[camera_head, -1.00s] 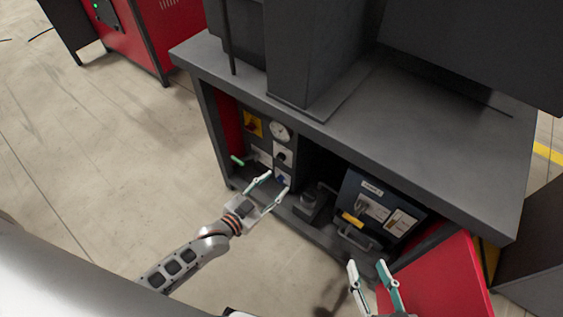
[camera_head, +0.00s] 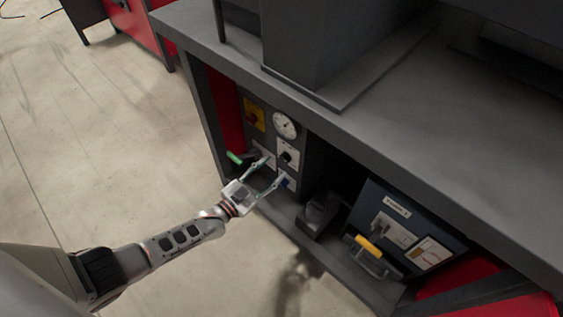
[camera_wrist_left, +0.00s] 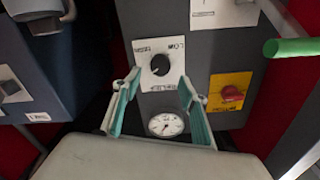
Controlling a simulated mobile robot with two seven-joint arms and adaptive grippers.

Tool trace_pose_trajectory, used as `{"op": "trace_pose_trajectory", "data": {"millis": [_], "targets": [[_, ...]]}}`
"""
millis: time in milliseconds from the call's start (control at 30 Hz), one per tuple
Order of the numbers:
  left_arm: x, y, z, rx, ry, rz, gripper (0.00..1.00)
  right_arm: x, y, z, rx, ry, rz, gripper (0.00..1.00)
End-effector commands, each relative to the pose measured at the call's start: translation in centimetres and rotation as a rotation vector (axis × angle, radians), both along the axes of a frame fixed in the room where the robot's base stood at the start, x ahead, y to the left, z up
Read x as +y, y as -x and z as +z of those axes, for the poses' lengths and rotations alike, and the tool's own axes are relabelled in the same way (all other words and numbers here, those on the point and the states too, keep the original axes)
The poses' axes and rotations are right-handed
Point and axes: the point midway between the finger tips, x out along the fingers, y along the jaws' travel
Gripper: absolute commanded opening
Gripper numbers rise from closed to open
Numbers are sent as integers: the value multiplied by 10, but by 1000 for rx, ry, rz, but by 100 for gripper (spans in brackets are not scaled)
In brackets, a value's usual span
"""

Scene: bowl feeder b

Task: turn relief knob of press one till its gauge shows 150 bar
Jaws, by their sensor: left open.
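The press panel carries a round white gauge (camera_head: 285,125); its needle is too small to read. Below it is a black knob (camera_head: 287,157) on a white plate. In the left wrist view, upside down, the knob (camera_wrist_left: 160,66) sits between markings that look like LOW and HIGH, and the gauge (camera_wrist_left: 166,124) shows between my fingers. My left gripper (camera_head: 275,167) is open and empty in front of the panel. In the left wrist view, its fingertips (camera_wrist_left: 158,82) are spread to either side of the knob's plate, apparently short of the knob. My right gripper is out of view.
A red switch on a yellow plate (camera_head: 254,118) and a green-handled lever (camera_head: 234,158) are close to the left gripper. The dark tabletop (camera_head: 440,130) overhangs the panel.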

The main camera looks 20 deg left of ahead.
Motion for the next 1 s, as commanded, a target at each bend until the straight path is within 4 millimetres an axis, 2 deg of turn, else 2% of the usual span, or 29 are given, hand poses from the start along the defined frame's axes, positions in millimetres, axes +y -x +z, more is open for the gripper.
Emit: {"op": "trace_pose_trajectory", "data": {"millis": [33, 300, 667, 700, 833, 1000], "targets": [[-3, -5, -6, 7, 1, 0, 43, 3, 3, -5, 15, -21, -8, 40], [-14, -35, -5, 8, 0, 1, 43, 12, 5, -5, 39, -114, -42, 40], [-16, -41, -2, 4, 1, 0, 43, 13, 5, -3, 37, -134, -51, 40], [-16, -41, -2, 4, 1, 0, 38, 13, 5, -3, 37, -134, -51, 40], [-16, -41, -2, 4, 1, 0, 4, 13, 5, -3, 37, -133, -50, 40], [-16, -41, -2, 6, 5, 0, 4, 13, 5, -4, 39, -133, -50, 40]]}}
